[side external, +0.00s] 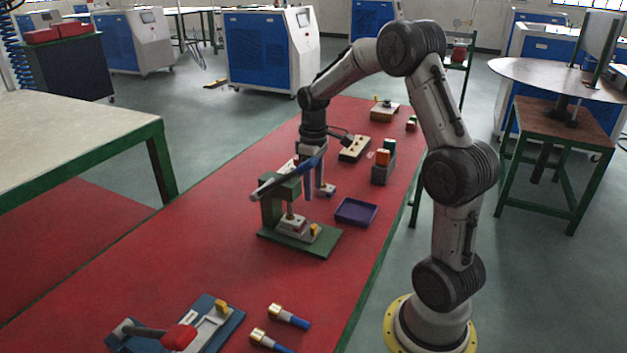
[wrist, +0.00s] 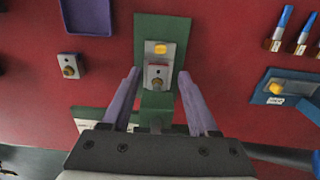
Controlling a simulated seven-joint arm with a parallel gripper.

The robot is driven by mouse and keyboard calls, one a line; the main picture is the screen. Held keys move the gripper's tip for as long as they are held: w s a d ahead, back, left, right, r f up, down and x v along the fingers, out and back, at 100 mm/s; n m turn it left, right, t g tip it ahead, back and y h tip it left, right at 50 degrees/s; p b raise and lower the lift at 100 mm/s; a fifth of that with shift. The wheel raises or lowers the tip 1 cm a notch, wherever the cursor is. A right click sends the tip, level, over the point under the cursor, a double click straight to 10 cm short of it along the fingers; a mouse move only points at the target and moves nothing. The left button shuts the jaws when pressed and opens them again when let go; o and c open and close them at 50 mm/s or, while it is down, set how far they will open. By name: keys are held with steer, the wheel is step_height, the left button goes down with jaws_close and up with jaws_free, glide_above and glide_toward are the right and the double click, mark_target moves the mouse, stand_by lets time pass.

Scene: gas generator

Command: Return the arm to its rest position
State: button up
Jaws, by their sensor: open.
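My gripper (side external: 315,190) hangs pointing down over the red table, at the green press. In the wrist view its two purple fingers (wrist: 158,73) are spread apart with nothing held between them. The green press (side external: 270,205) stands on a green base plate, with a blue lever near my fingers. In the side view the fingers and the lever overlap, so I cannot tell whether they touch. In the wrist view the press base (wrist: 148,30) carries a pale block with a yellow knob, beyond the fingertips.
A purple tray (side external: 356,212) lies right of the press. A small plate with a brass fitting (wrist: 69,66) sits beside the press. A blue fixture (side external: 180,325) and blue-handled brass tools (side external: 289,317) lie at the front. A wooden block (side external: 354,149) and grey holder (side external: 383,170) stand behind.

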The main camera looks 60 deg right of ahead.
steer(key=shift+r, duration=0.7)
steer(key=s+a+r+n+t+h, duration=0.1)
steer(key=s+a+r+n, duration=0.25)
steer(key=s+r, duration=0.45)
steer(key=s+a+m+t, duration=0.1)
steer(key=s+a+t, duration=0.1)
steer(key=s+a, duration=0.3)
steer(key=s+a+r+m+t+y, duration=0.1)
steer(key=s+a, duration=0.4)
steer(key=a, duration=0.7)
steer(key=shift+a+r+m+t, duration=0.25)
steer(key=shift+m+t, duration=0.5)
steer(key=shift+t, duration=0.05)
